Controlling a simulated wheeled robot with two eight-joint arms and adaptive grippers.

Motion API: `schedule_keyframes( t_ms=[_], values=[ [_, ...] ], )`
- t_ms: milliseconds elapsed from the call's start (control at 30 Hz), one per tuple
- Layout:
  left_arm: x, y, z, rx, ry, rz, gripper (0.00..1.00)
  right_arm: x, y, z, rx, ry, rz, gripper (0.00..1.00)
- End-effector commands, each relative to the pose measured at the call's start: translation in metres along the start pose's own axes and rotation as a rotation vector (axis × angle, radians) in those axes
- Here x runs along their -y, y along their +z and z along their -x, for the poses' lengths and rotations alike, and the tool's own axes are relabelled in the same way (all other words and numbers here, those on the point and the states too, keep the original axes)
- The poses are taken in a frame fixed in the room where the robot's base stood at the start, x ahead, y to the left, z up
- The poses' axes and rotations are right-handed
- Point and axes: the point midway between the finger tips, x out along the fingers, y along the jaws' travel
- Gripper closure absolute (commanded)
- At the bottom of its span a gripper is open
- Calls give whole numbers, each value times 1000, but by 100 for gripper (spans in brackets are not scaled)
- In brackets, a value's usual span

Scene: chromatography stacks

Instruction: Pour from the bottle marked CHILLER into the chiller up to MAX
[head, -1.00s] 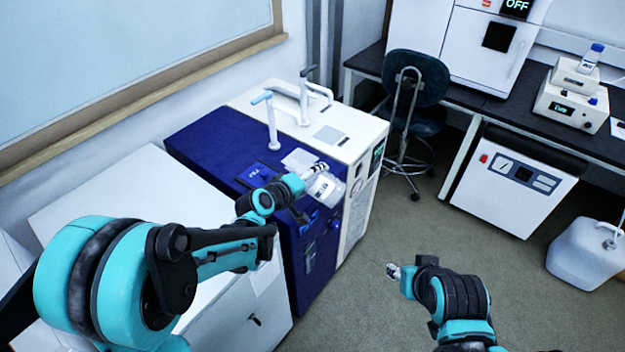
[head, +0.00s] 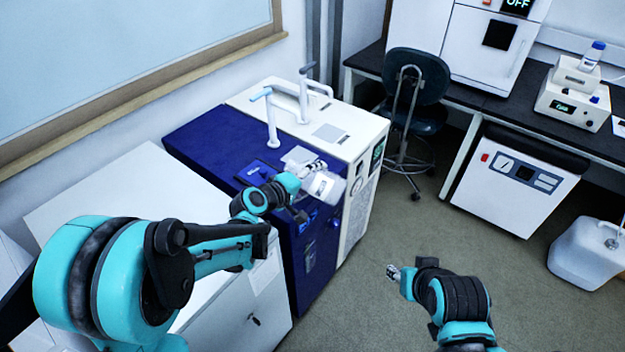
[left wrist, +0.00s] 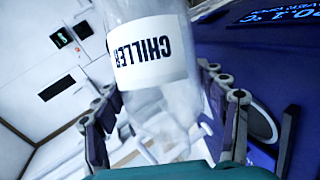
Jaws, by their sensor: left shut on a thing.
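The clear bottle (head: 327,186) with a white label is in my left gripper (head: 312,176), over the front of the blue chiller (head: 215,140). In the left wrist view the bottle (left wrist: 150,55) stands between the fingers, and its label reads CHILLER upside down. The left gripper (left wrist: 165,125) is shut on it. The bottle looks tilted in the head view. I cannot make out its mouth, the liquid level or a MAX mark. My right gripper (head: 393,271) is over the floor, empty, too small to tell its jaws.
A white cabinet (head: 120,200) stands left of the chiller. A chair (head: 415,85), a bench with instruments (head: 570,105) and a white jug (head: 588,255) are at the right. The floor between is clear.

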Motion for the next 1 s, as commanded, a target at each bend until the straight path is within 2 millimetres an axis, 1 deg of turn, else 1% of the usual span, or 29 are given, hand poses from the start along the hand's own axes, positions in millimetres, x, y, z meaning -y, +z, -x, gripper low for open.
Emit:
schedule_keyframes(
  t_ms=[100,533,1000],
  values=[
    [3,0,-2,12,14,34,88,0,4,-5,0,0,0,60],
    [2,0,-1,17,21,48,88,0,4,-5,0,0,0,60],
    [5,-1,-2,46,54,130,88,0,9,-12,0,0,0,60]
  ],
)
